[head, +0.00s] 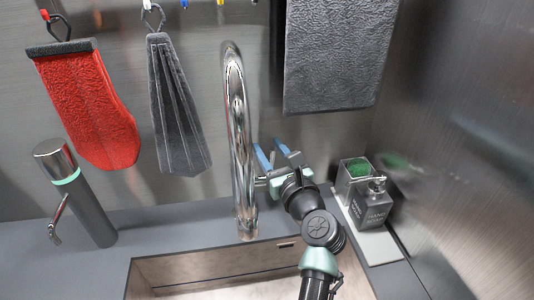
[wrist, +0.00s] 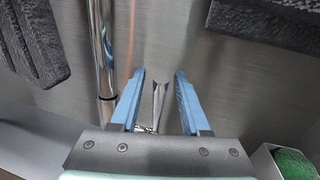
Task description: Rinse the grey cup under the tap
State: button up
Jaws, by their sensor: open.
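The chrome tap (head: 238,140) rises as a tall curved spout behind the sink (head: 215,262). It also shows at the left in the wrist view (wrist: 101,50). My gripper (head: 270,153) is just right of the tap's column, near the back wall. Its blue fingers are open in the wrist view (wrist: 160,78). A thin upright metal piece (wrist: 158,98) shows between them, apart from both fingers; it looks like the tap's lever, but I cannot be sure. I see no grey cup in either view. No running water shows.
A red mitt (head: 88,105) and grey cloths (head: 177,110) (head: 338,55) hang on the back wall. A dark dispenser (head: 82,200) stands at left. A soap bottle (head: 373,206) and a holder with a green sponge (head: 358,168) stand on a pale tray (head: 378,245) at right.

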jog(key=shift+x, duration=0.75)
jog(key=shift+c, duration=0.3)
grip_shut()
dwell(0.7)
